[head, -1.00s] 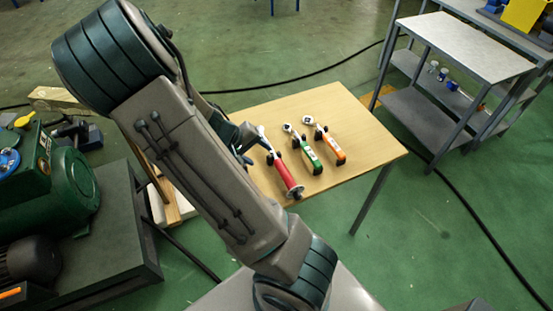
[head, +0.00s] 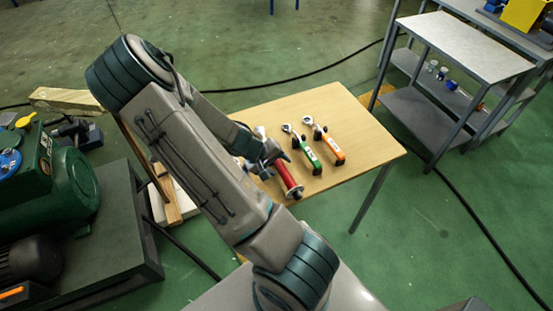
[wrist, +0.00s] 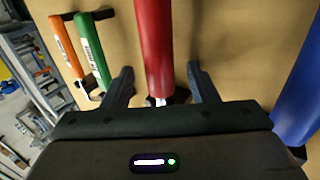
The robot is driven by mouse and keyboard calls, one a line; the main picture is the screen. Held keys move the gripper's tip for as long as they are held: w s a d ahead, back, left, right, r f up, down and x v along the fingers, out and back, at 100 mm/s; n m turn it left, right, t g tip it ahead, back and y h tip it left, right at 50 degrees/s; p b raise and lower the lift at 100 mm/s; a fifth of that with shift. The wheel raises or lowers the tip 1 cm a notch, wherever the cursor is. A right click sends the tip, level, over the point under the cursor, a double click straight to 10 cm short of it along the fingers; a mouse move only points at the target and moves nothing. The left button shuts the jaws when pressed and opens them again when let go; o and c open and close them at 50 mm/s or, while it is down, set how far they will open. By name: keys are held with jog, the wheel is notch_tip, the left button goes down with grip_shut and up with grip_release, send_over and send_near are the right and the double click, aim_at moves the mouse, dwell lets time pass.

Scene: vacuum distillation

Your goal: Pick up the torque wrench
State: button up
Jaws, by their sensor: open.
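The red-handled tool, which looks like the torque wrench (head: 287,176), lies on the wooden table at the near side. Its red handle fills the upper middle of the wrist view (wrist: 154,45). My gripper (wrist: 160,72) is open, with one finger on each side of the red handle in that view, and gaps show between handle and fingers. I cannot tell the height of the fingers relative to the handle. In the head view my gripper (head: 275,157) is over the tool and hides part of it.
A green-handled wrench (head: 311,160) and an orange-handled wrench (head: 333,148) lie to the right on the table (head: 375,150). A blue handle (wrist: 298,95) is close on the other side in the wrist view. A grey shelf cart (head: 465,50) stands at the far right.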

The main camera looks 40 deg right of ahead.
jog(key=shift+d+f, duration=0.1)
jog(key=shift+f, duration=0.05)
grip_shut()
dwell(0.4)
